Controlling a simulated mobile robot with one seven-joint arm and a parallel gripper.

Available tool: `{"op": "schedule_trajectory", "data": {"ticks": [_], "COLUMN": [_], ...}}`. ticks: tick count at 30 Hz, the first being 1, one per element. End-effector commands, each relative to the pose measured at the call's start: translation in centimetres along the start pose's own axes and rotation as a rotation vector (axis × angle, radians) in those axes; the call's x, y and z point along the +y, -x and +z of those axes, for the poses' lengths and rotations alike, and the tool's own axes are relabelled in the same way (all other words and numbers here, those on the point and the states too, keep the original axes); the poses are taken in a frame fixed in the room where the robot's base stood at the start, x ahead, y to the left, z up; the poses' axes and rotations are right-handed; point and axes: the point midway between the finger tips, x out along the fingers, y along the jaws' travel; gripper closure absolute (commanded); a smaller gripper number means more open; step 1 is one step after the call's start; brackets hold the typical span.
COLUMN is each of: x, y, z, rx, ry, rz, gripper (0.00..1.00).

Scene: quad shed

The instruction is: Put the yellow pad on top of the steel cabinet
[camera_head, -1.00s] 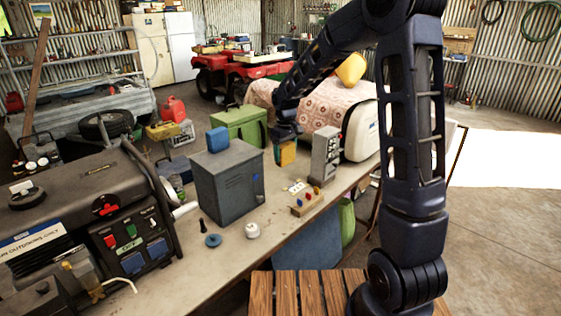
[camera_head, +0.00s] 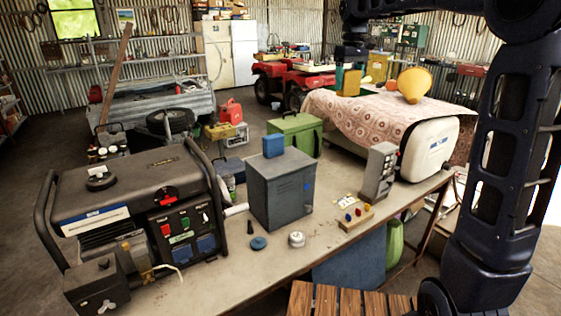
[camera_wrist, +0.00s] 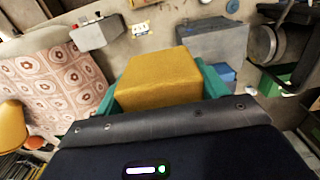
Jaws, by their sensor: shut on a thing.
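In the wrist view the pad (camera_wrist: 160,75) sits between the teal fingers (camera_wrist: 212,82). The steel cabinet (camera_head: 281,190) is a grey box upright on the workbench, left of and below my gripper in the head view. A blue block (camera_head: 273,146) stands on its top, toward the back left; the rest of the top looks bare. The cabinet also shows in the wrist view (camera_wrist: 212,40), beyond the pad.
On the workbench (camera_head: 248,282), a generator (camera_head: 130,205) stands left of the cabinet. A grey switch device (camera_head: 379,172), a button block (camera_head: 356,217), a blue disc (camera_head: 258,243) and a white knob (camera_head: 297,239) are nearby. A green box (camera_head: 296,128) stands behind.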

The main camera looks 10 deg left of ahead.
Motion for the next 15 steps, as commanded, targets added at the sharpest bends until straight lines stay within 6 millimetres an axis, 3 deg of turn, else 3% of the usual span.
{"op": "schedule_trajectory", "data": {"ticks": [8, 15], "x": [-4.5, -10.6], "y": [0.2, 0.2], "z": [-3.2, -6.6], "rx": [-0.002, 0.000], "ry": [0.006, 0.011], "rz": [0.000, 0.001], "gripper": [0.49, 0.49]}}
